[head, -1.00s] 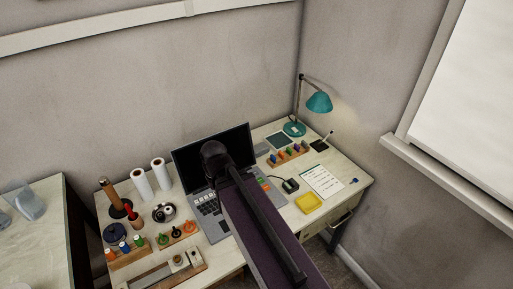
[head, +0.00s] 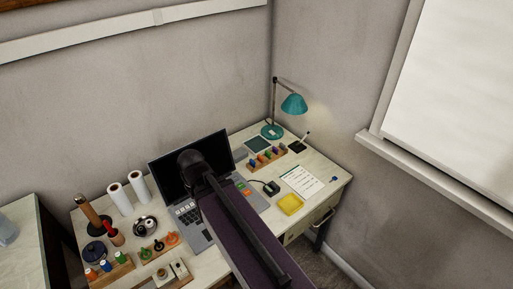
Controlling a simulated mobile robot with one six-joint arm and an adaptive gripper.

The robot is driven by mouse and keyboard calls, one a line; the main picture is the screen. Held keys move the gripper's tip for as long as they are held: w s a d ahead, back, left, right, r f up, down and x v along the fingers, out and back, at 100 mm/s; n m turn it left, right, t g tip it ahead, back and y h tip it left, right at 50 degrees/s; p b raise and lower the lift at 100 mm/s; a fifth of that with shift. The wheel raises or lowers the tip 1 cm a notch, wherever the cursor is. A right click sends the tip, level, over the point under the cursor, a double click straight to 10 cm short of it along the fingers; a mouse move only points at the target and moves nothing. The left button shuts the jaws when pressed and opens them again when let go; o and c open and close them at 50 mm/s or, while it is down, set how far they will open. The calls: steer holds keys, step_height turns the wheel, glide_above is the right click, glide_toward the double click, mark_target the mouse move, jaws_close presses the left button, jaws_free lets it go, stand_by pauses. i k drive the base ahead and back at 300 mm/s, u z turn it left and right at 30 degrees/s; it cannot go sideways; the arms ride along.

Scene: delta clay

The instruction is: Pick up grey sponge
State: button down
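A small grey block (head: 240,154), which may be the grey sponge, lies on the desk just right of the laptop screen, towards the back wall. It is small in the head view, and its texture cannot be made out. My dark arm rises from the bottom of the picture and covers part of the laptop. My gripper's fingers cannot be seen, and nothing shows held.
The desk (head: 325,178) holds an open laptop (head: 185,213), a teal lamp (head: 293,104), a wooden rack of coloured items (head: 267,157), a yellow tray (head: 290,204) and a paper sheet (head: 302,181). White rolls (head: 120,198) and tools crowd the left side.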

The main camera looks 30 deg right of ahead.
mark_target(239, 153)
steer(key=k, duration=1)
steer(key=z, duration=0.4)
steer(key=i, duration=0.9)
